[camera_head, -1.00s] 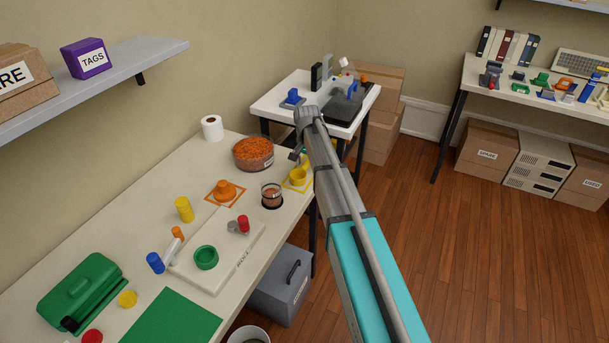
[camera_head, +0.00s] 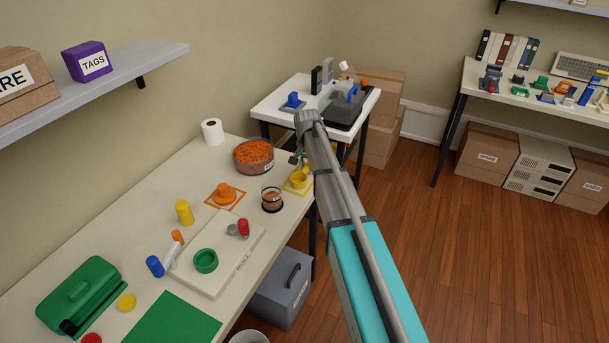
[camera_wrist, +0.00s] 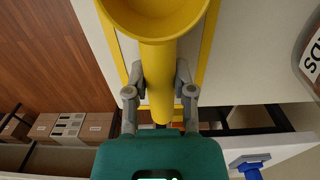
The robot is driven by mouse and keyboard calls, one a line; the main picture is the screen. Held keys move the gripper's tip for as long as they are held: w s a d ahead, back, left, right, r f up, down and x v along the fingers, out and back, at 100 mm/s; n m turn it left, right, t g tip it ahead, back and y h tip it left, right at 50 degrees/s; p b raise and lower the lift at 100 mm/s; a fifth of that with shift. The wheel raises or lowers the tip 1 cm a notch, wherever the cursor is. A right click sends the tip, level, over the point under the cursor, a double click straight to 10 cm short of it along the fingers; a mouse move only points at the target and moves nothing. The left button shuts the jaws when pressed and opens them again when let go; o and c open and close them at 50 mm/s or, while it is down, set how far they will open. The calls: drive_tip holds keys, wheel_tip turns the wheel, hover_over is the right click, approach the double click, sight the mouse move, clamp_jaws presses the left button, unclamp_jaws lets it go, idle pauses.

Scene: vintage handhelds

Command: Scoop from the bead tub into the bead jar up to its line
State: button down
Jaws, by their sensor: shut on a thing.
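The bead tub (camera_head: 254,164) is a clear round tub of orange beads on the bench. Its labelled side shows at the right edge of the wrist view (camera_wrist: 312,62). The bead jar (camera_head: 271,199) is a small clear jar in front of the tub, with brownish contents low in it. I cannot make out its line. A yellow scoop (camera_head: 299,181) is at the yellow outlined square (camera_head: 289,191), right of the jar. My gripper (camera_wrist: 160,88) is shut on the scoop's handle (camera_wrist: 158,75). The bowl is partly cut off in the wrist view; I cannot tell if the scoop touches the bench.
An orange knobbed piece (camera_head: 225,194) sits left of the jar, and a yellow cylinder (camera_head: 184,212) stands farther left. A paper roll (camera_head: 213,131) stands behind. A small white table (camera_head: 272,104) stands beyond the bench.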

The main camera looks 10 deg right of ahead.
sight(307, 165)
drive_tip(key=shift+r, duration=0.2)
drive_tip(key=shift+w+r+p, duration=0.1)
drive_tip(key=shift+r+p, duration=2.2)
drive_tip(key=shift+p, duration=0.25)
drive_tip(key=c, duration=1.1)
unclamp_jaws()
clamp_jaws()
